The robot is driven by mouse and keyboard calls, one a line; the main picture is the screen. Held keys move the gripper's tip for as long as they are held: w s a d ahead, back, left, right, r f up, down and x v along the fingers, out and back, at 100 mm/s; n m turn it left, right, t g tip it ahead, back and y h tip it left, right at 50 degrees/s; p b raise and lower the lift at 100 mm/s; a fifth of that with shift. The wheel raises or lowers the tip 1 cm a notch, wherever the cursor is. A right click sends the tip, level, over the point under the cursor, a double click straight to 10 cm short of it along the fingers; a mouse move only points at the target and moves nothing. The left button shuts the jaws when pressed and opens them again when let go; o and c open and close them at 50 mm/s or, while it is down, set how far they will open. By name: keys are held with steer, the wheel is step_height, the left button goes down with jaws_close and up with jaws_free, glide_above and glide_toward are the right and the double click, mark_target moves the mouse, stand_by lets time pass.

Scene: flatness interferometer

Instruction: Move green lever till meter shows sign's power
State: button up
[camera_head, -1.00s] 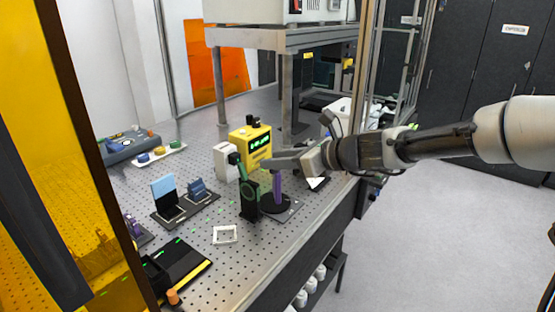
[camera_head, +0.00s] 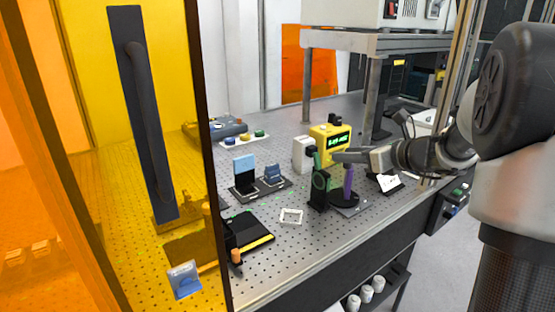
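The green lever (camera_head: 317,158) stands up from a black mount (camera_head: 319,193) with a green ring on the perforated metal table. Behind it is the yellow meter (camera_head: 322,133) with a dark display of green digits (camera_head: 339,141), too small to read surely. A small white sign (camera_head: 388,183) on a dark base lies right of the lever, its text unreadable. My gripper (camera_head: 338,157) reaches in from the right, its grey fingers just right of the lever and above a purple post (camera_head: 348,181). Whether the fingers are apart or touch the lever is not clear.
The purple post stands on a round black base (camera_head: 343,199) close under my gripper. A white box (camera_head: 302,154) is left of the meter. A white square frame (camera_head: 291,216) lies in front. A yellow transparent panel door (camera_head: 85,80) is at left. A raised shelf (camera_head: 345,40) stands behind.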

mark_target(314, 155)
steer(key=x, duration=1.7)
steer(key=shift+w, duration=0.1)
jaws_close()
